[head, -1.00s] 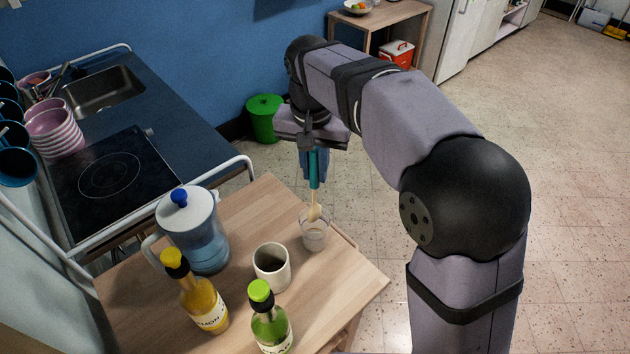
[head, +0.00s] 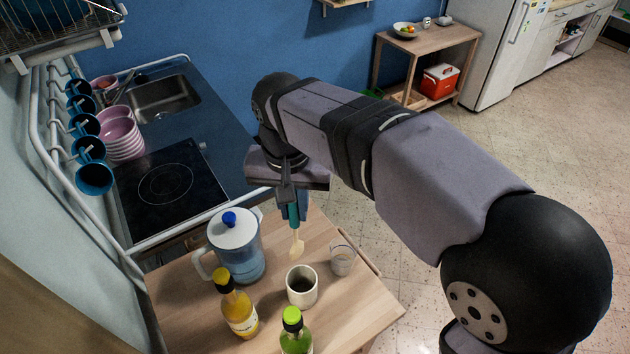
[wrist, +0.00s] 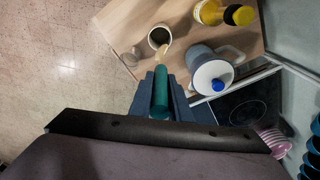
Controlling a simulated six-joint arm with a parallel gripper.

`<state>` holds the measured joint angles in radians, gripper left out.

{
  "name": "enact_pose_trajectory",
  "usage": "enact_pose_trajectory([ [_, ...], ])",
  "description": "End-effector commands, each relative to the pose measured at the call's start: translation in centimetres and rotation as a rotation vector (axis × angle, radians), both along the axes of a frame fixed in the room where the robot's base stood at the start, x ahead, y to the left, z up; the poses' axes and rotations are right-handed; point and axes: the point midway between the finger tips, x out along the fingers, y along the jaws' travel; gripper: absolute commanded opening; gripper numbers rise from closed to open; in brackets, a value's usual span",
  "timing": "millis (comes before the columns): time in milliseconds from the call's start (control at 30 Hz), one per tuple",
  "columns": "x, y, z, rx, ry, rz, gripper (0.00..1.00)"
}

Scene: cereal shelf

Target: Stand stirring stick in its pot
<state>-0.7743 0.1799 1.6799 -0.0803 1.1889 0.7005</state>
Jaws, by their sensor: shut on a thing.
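My gripper (head: 291,205) is shut on the teal handle of the stirring stick (head: 297,246), above the wooden table. The stick hangs down, slightly tilted, with its pale spoon-like end lowest. In the head view that end shows just behind the white cup (head: 302,288), between the blue jug and a clear glass (head: 342,259). The cup stands upright and looks dark inside. In the wrist view the stick (wrist: 160,92) sits between my fingers and its pale end points toward the cup (wrist: 159,37). I cannot tell whether the cup is the pot.
A blue-lidded jug (head: 236,248) stands left of the stick. A yellow-capped bottle (head: 238,312) and a green-capped bottle (head: 295,335) stand at the front of the table (head: 360,310). A stove counter (head: 165,185) lies beyond the jug. The table's right corner is clear.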

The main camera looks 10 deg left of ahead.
Motion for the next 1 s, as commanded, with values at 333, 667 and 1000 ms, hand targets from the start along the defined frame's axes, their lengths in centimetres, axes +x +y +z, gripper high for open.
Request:
enact_pose_trajectory([
  [333, -0.4, -0.8, -2.6, 0.001, -0.001, -0.240, 0.00],
  [667, -0.3, -0.7, -2.6, -0.001, 0.000, -0.293, 0.00],
  [1000, -0.3, -0.8, -3.6, 0.000, 0.000, -0.292, 0.00],
])
